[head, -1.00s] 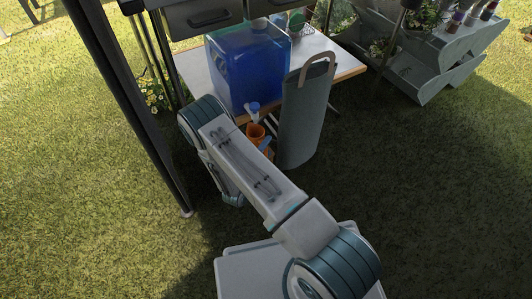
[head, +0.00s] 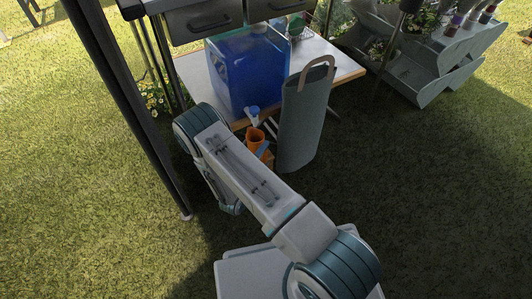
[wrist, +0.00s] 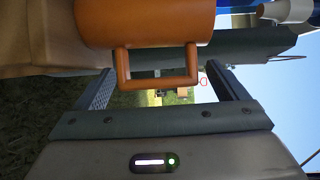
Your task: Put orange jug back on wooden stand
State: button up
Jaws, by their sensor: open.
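The orange jug (head: 256,136) is below the white and blue tap of the water tank in the head view, partly hidden by my arm. In the wrist view the orange jug (wrist: 150,22) fills the top, with its square handle toward my gripper. My gripper (wrist: 160,70) is open, its two dark fingers on either side of the handle and apart from it. A tan-brown surface, apparently the wooden stand (wrist: 40,45), lies at the jug's base in the wrist view. Whether the jug rests fully on it is unclear. My gripper is mostly hidden in the head view.
The blue water tank (head: 236,72) stands on the table (head: 346,70), its tap (head: 252,113) above the jug. A tall grey-green bag (head: 303,125) stands close to the right. A dark post (head: 130,110) rises at the left.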

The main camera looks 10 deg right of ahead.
jog(key=p+v, duration=0.2)
jog(key=v, duration=0.8)
jog(key=s+d+r+m+g, duration=0.2)
jog(key=d+r+m+g, duration=0.25)
jog(key=r+m, duration=0.3)
jog(key=s+d+r+m+g, duration=0.2)
jog(key=d+r+m+g, duration=0.1)
jog(key=r+m+g, duration=0.5)
jog(key=s+d+r+m+g, duration=0.2)
jog(key=d+r+m+g, duration=0.15)
jog(key=r+m, duration=0.45)
jog(key=s+a+r+m+t+y, duration=0.1)
jog(key=s+r+m+y, duration=0.4)
jog(key=m, duration=0.6)
jog(key=s+a+r+m+t+y, duration=0.1)
jog(key=s+r+m+y, duration=0.4)
jog(key=m, duration=0.6)
notch_tip(320, 180, up, 2)
jog(key=shift+s+a+r+t+y, duration=0.1)
jog(key=shift+s+a+t+y, duration=0.15)
jog(key=shift+t+y, duration=0.6)
